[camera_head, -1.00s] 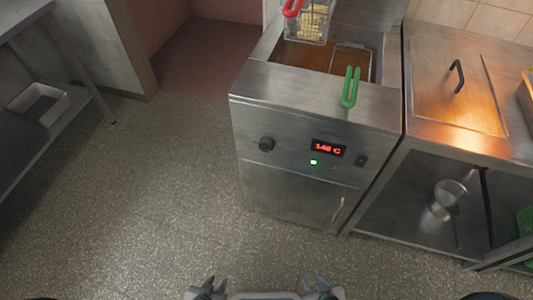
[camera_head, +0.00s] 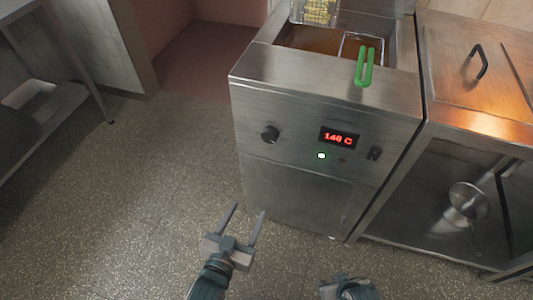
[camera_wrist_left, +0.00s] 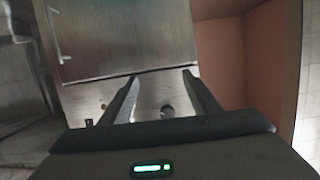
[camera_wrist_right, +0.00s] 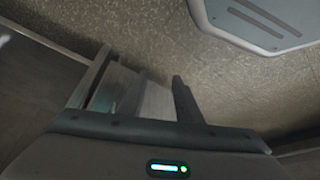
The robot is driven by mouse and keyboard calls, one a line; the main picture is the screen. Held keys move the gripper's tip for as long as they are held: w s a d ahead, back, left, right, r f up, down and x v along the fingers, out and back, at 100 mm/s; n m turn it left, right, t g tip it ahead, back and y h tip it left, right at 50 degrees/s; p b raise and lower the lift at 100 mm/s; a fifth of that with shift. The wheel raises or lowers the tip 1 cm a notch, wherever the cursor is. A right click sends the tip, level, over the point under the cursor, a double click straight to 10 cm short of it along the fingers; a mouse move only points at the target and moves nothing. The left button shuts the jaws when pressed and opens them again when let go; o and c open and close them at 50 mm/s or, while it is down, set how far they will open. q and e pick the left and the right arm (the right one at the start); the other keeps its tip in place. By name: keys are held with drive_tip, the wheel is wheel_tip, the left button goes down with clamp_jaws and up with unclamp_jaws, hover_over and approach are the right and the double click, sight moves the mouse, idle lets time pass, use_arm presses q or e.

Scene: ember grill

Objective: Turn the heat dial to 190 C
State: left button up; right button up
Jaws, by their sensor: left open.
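The black heat dial (camera_head: 270,134) sits on the left of the fryer's steel front panel. The red display (camera_head: 339,138) to its right appears to read 140 C. My left gripper (camera_head: 249,209) is open and empty, below the dial and apart from it, with its fingers pointing up toward the panel. In the left wrist view a round dark knob (camera_wrist_left: 167,112), probably the dial, shows between the open fingers, partly hidden. My right gripper (camera_head: 348,287) is low at the bottom edge; in the right wrist view its fingers (camera_wrist_right: 140,66) are apart with nothing held.
A green-handled basket (camera_head: 365,68) hangs over the oil above. A lidded counter (camera_head: 485,80) stands to the right with a ladle-like metal pot below. The floor left of the fryer is clear.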

sight(268, 139)
use_arm(q)
wheel_tip(268, 139, up, 12)
drive_tip(key=s+t+b, duration=0.1)
drive_tip(key=t+b, duration=0.1)
drive_tip(key=shift+d+r+t+h, duration=0.2)
drive_tip(key=shift+t+h, duration=0.1)
drive_tip(key=shift+t, duration=0.1)
use_arm(e)
drive_tip(key=s+v, duration=0.1)
drive_tip(key=v, duration=0.5)
drive_tip(key=shift+d+g, duration=0.4)
use_arm(q)
drive_tip(key=shift+w, duration=0.1)
use_arm(e)
drive_tip(key=shift+s, duration=0.1)
use_arm(q)
drive_tip(key=x, duration=1.6)
drive_tip(key=shift+f, duration=0.1)
drive_tip(key=shift+w+d, duration=0.2)
drive_tip(key=shift+w, duration=0.3)
use_arm(e)
drive_tip(key=shift+s+d+f, duration=0.1)
use_arm(q)
drive_tip(key=c, duration=1.1)
